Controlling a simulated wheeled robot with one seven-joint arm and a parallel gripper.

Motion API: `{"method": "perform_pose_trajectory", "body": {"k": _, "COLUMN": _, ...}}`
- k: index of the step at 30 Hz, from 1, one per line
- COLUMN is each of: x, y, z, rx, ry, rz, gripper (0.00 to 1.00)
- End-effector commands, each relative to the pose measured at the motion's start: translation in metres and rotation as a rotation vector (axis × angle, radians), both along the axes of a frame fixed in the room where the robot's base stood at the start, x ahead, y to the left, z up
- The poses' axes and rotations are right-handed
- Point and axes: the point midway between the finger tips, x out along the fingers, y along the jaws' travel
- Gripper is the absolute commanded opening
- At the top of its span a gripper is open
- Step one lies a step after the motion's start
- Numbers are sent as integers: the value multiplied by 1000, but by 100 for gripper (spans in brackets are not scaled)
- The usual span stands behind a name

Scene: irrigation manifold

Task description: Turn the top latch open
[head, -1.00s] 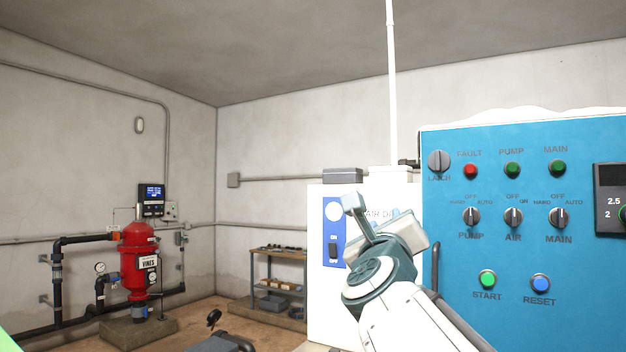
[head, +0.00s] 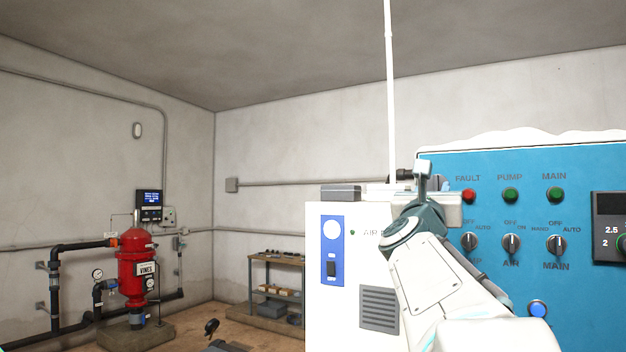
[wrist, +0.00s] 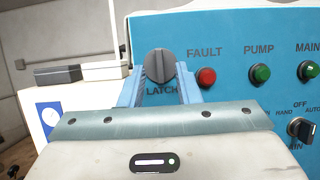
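The top latch is a dark grey round knob (wrist: 160,66) with an upright grip bar, above the word LATCH at the upper left of the blue panel (wrist: 225,28). In the wrist view my gripper (wrist: 159,72) is open, with one blue finger on each side of the knob. A gap shows between the fingers and the grip bar; I cannot tell how deep the fingertips reach. In the head view my gripper (head: 443,184) is at the panel's upper left corner and hides the latch.
Right of the latch are the red FAULT lamp (wrist: 206,77) and the green PUMP lamp (wrist: 259,74). Below are selector switches, such as the AIR switch (head: 511,243). A white air dryer cabinet (head: 335,290) stands left of the panel. A red filter tank (head: 137,262) is far left.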

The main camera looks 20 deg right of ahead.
Motion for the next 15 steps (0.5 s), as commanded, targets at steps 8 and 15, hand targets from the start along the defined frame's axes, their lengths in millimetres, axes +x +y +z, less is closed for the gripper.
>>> {"method": "perform_pose_trajectory", "body": {"k": 8, "x": 13, "y": -16, "z": 9, "rx": -1, "ry": 1, "rz": 0, "gripper": 30}}
{"method": "perform_pose_trajectory", "body": {"k": 15, "x": 14, "y": -16, "z": 9, "rx": -1, "ry": 1, "rz": 0, "gripper": 30}}
